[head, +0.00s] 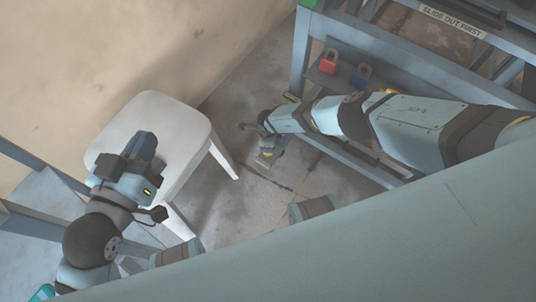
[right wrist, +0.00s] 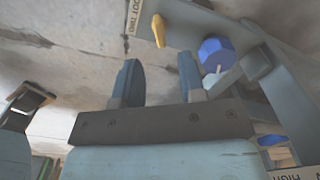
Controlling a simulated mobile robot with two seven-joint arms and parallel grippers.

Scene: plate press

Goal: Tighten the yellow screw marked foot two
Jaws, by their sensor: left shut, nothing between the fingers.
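In the right wrist view the yellow screw (right wrist: 158,30) stands out from a grey-blue metal part near the top. A label (right wrist: 134,14), partly cut off and seeming to read "FOOT TWO", is just left of it. My right gripper (right wrist: 158,72) is open and empty, its two dark fingers apart, with the screw beyond the gap between them and not touched. In the head view the right arm reaches down to the floor beside the frame, and the screw cannot be made out. My left gripper (head: 143,148) is shut and empty, in front of the white stool.
A blue knob (right wrist: 215,52) is close to the right of the screw. A white stool (head: 185,118) stands at left. Concrete floor is bare between stool and frame.

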